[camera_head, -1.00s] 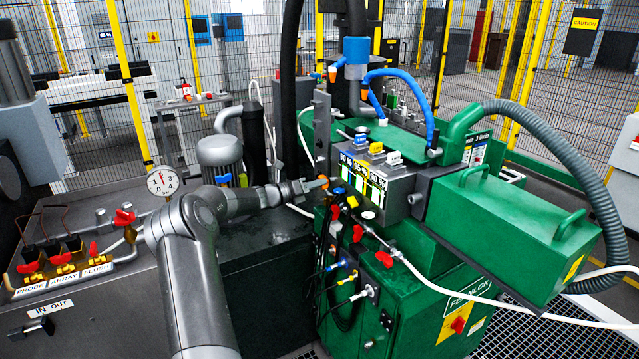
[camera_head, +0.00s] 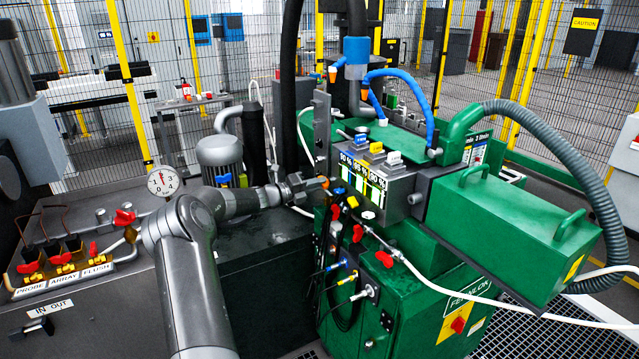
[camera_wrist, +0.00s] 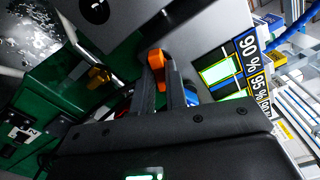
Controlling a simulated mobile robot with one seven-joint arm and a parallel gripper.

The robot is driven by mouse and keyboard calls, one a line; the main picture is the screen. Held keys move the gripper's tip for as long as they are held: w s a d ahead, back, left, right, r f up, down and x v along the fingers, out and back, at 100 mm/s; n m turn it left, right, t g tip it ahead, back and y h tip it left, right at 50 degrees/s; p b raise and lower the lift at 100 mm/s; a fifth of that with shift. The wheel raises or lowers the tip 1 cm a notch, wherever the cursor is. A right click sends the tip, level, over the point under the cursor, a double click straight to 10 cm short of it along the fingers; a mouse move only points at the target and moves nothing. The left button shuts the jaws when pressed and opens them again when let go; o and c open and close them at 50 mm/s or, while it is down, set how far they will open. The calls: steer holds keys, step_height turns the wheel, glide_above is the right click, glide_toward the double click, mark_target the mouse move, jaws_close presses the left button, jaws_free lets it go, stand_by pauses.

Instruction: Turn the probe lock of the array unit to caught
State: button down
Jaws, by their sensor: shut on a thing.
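The green array unit (camera_head: 405,270) stands at the centre right. An orange lever (camera_wrist: 156,58) on its upper left side appears to be the probe lock. My gripper (camera_wrist: 160,85) is shut on this lever, one finger on each side, and the orange end sticks out beyond the fingertips. In the head view my gripper (camera_head: 318,185) reaches the unit from the left, and only a bit of orange shows at its tip. The lock's markings cannot be read, so its set position cannot be told.
Right of the lever is a panel of 90 %, 95 % gauges (camera_head: 362,182). Probe, array and flush valves (camera_head: 62,268) and a pressure gauge (camera_head: 162,181) stand at the left.

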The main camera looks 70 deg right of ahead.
steer(key=shift+w+r, duration=0.1)
steer(key=n, duration=0.4)
steer(key=c, duration=1.3)
jaws_free()
steer(key=shift+v, duration=3.45)
steer(key=shift+a, duration=0.1)
